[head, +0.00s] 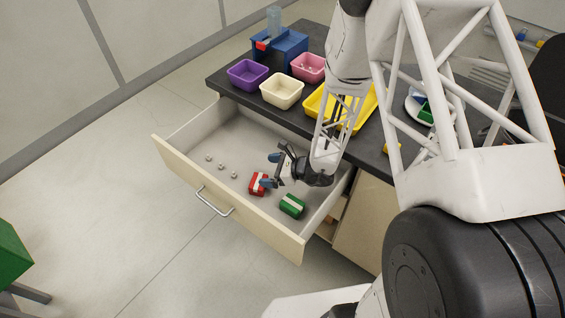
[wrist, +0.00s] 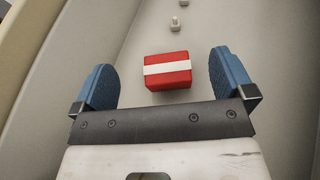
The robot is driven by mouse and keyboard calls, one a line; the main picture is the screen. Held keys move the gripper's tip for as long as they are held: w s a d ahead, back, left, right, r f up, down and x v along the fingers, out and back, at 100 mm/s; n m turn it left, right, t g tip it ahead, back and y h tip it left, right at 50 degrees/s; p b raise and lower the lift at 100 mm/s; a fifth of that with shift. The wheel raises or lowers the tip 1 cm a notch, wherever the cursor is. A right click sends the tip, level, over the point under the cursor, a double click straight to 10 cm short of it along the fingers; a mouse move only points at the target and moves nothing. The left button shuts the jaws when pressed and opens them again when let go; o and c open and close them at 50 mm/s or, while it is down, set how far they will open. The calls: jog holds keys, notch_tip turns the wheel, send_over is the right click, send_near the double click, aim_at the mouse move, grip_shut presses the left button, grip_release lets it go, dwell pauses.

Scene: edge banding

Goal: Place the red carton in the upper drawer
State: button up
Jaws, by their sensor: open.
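The red carton (head: 257,183) with a white band lies on the floor of the open upper drawer (head: 224,132). In the wrist view the red carton (wrist: 168,78) lies just beyond and between the blue fingertips, with a gap on either side. My gripper (head: 271,170) is inside the drawer space, close above the carton. In the wrist view my gripper (wrist: 167,80) is open with nothing between its fingers that it touches. The drawer is pulled well out, with its handle (head: 214,202) on the front panel.
A green carton (head: 292,206) lies in the drawer, right of the red one. Several small pale pieces (head: 221,166) lie to the left. On the dark worktop stand a purple bin (head: 248,74), a cream bin (head: 282,92), a pink bin (head: 308,67) and a yellow tray (head: 315,101).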

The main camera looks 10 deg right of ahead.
jog(key=shift+r, duration=0.1)
jog(key=s+r+n+g+h, duration=0.1)
jog(key=s+r+n+g, duration=0.4)
jog(key=r, duration=0.6)
jog(key=s+r+n+g+h, duration=0.1)
jog(key=s+r+n, duration=0.2)
jog(key=r+n, duration=0.6)
jog(key=s+d+r+n+t+h, duration=0.1)
jog(key=s+d+r+n+h, duration=0.3)
jog(key=s+d+r, duration=0.3)
jog(key=s+d+r+n+t+h, duration=0.2)
jog(key=s+d+r+n+h, duration=0.2)
jog(key=s+r, duration=0.6)
notch_tip(320, 180, up, 4)
jog(key=d+h, duration=0.2)
jog(key=d, duration=0.1)
jog(key=shift+s+r+h, duration=0.15)
jog(key=shift+s+h, duration=0.05)
jog(key=shift+h, duration=0.2)
jog(key=shift+c, duration=0.5)
